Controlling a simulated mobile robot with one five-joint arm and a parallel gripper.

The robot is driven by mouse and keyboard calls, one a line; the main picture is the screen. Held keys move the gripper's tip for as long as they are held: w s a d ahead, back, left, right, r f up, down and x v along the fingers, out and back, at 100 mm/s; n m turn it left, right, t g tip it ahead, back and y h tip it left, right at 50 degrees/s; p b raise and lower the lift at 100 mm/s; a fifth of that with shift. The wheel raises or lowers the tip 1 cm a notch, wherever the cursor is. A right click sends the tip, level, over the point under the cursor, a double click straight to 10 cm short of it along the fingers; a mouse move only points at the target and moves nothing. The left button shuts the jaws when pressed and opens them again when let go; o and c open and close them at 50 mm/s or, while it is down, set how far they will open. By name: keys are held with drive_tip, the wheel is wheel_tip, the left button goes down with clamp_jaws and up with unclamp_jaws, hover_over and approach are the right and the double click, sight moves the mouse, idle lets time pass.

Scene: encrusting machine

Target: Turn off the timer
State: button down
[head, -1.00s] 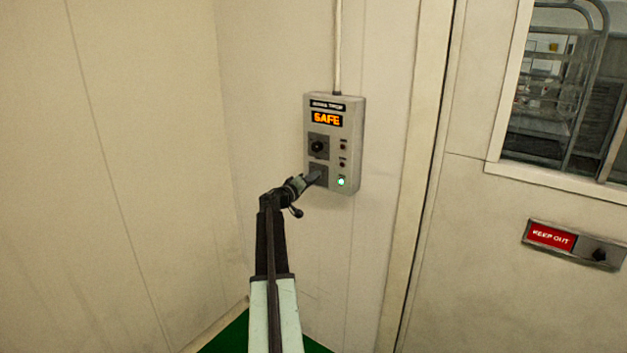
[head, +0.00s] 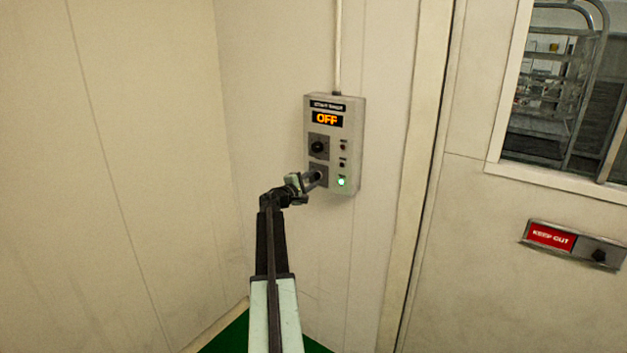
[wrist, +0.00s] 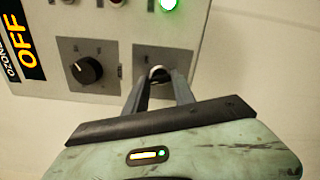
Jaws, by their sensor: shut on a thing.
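The timer (head: 353,130) is a pale grey box on the wall. Its orange display (head: 327,119) reads OFF, and the same word shows sideways in the wrist view (wrist: 20,45). A black round knob (head: 318,147) sits on a dark plate below the display; it also shows in the wrist view (wrist: 87,70). My gripper (head: 316,178) is at the lower plate, below that knob. In the wrist view my gripper (wrist: 159,80) is shut on a small lower switch (wrist: 159,72), mostly hidden between the fingers.
A green lamp (head: 341,182) is lit at the timer's lower right, with two small dark buttons above it. A conduit (head: 338,45) runs up from the box. To the right are a red KEEP OUT sign (head: 552,237) and a window (head: 560,90).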

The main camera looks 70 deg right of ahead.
drive_tip(key=n, duration=0.5)
drive_tip(key=shift+a+f, duration=0.1)
idle(0.5)
drive_tip(key=c, duration=1)
unclamp_jaws()
drive_tip(key=shift+c, duration=0.2)
drive_tip(key=v, duration=0.7)
drive_tip(key=shift+w+a, duration=0.15)
drive_tip(key=shift+a, duration=0.2)
